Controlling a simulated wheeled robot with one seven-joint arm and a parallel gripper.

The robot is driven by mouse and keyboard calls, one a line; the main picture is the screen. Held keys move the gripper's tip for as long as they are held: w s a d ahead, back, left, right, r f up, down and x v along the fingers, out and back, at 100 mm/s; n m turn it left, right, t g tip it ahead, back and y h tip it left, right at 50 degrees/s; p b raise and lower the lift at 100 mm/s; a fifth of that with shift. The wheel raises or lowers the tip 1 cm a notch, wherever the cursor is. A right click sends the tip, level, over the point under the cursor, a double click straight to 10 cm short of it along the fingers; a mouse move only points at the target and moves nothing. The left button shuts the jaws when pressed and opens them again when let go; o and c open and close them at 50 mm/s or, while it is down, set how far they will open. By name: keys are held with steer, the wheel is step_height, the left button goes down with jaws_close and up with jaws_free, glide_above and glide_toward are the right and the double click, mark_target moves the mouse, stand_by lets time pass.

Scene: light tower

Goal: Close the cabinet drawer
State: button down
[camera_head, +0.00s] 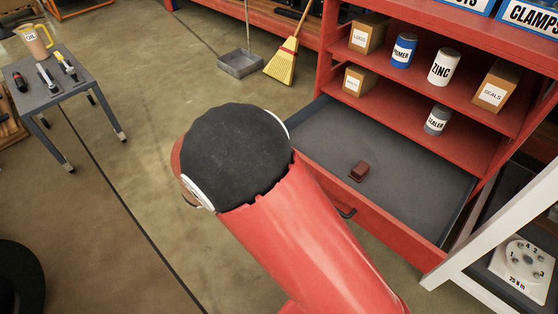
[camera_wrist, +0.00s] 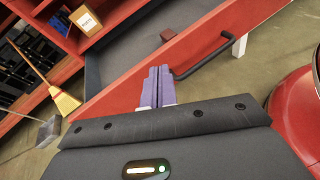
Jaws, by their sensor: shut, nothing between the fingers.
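The red cabinet (camera_head: 425,78) stands at the right in the head view. Its drawer (camera_head: 400,170) is pulled well out and has a dark grey inside. A small dark brown block (camera_head: 359,171) lies in it. The drawer's dark bar handle (camera_head: 347,212) is partly hidden behind my red arm in the head view. In the wrist view, my gripper (camera_wrist: 157,88) has its purple fingers together with nothing between them. The fingertips appear in front of the red drawer front (camera_wrist: 200,48), left of the handle (camera_wrist: 203,62). Whether they touch it is unclear. The head view does not show my gripper.
Cans and small boxes stand on the cabinet shelves (camera_head: 462,82). A white frame (camera_head: 475,223) stands close to the drawer's right side. A broom (camera_head: 284,60), a dustpan (camera_head: 240,63) and a grey tool table (camera_head: 52,92) are farther off.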

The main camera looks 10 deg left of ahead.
steer(key=s+a+f+n+t+y, duration=0.15)
steer(key=a+f+n+t, duration=0.35)
steer(key=a, duration=0.5)
steer(key=w+d+r+n+t+p, duration=0.1)
steer(key=w+d, duration=0.7)
steer(key=w, duration=0.2)
steer(key=shift+d, duration=0.4)
steer(key=shift+w+d, duration=0.1)
steer(key=shift+w, duration=0.05)
steer(key=b+x, duration=0.1)
steer(key=x, duration=0.7)
steer(key=b+x, duration=0.1)
steer(key=x, duration=0.8)
steer(key=r+b+x, duration=0.1)
steer(key=x, duration=0.8)
steer(key=shift+f, duration=0.1)
steer(key=shift+w+d, duration=0.15)
steer(key=shift+w, duration=0.05)
steer(key=shift+r, duration=0.35)
